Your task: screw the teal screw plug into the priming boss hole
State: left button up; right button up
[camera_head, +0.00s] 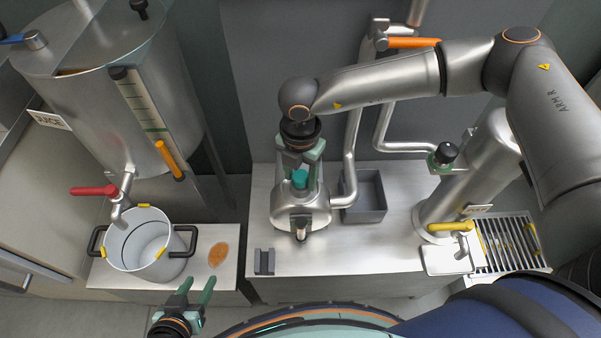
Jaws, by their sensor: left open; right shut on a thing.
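The teal screw plug (300,179) shows at the top of the steel pump body (300,214) in the middle of the bench. My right gripper (304,180) comes down from above and is shut on the plug. The boss hole is hidden beneath the plug and fingers, so I cannot tell how deep the plug sits. My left gripper (194,291) is open and empty at the lower left, in front of the bench and well away from the plug.
A grey open bin (368,212) stands right of the pump. A small grey block (264,262) sits at the front left bench edge. A white pot (140,262) stands under the red-handled tap (94,191). Pipes rise behind the pump. The front bench middle is clear.

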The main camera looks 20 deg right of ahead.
aim_at(301, 175)
jog(key=shift+c, duration=1.4)
jog(key=o, duration=1.2)
notch_tip(301, 175, up, 12)
jog(key=shift+r+p, duration=0.25)
jog(key=shift+p, duration=0.45)
